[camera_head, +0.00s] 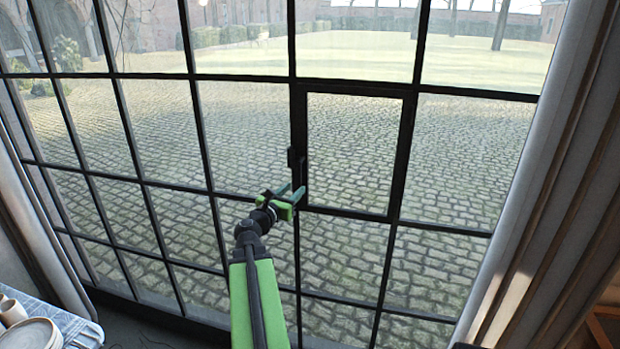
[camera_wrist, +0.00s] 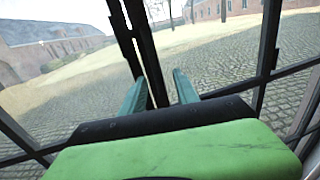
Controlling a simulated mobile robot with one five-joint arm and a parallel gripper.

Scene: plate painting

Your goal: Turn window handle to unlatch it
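A small window (camera_head: 350,150) with a black frame is set in the large grid window. Its dark handle (camera_head: 294,158) is on the left side of that frame. My gripper (camera_head: 293,189), green with teal fingers, appears just below the handle in the head view. In the wrist view my gripper (camera_wrist: 160,78) has its two fingers apart, with nothing held between them. Dark vertical frame bars (camera_wrist: 146,50) rise behind the gap between the fingers. The handle cannot be clearly told from the bars there, and I cannot tell whether a finger touches the frame.
Thin black bars divide the panes around the small window. Grey curtains hang at the right (camera_head: 545,180) and left (camera_head: 35,220). A table with pale dishes (camera_head: 30,335) stands at the lower left. Cobbles and lawn lie outside the glass.

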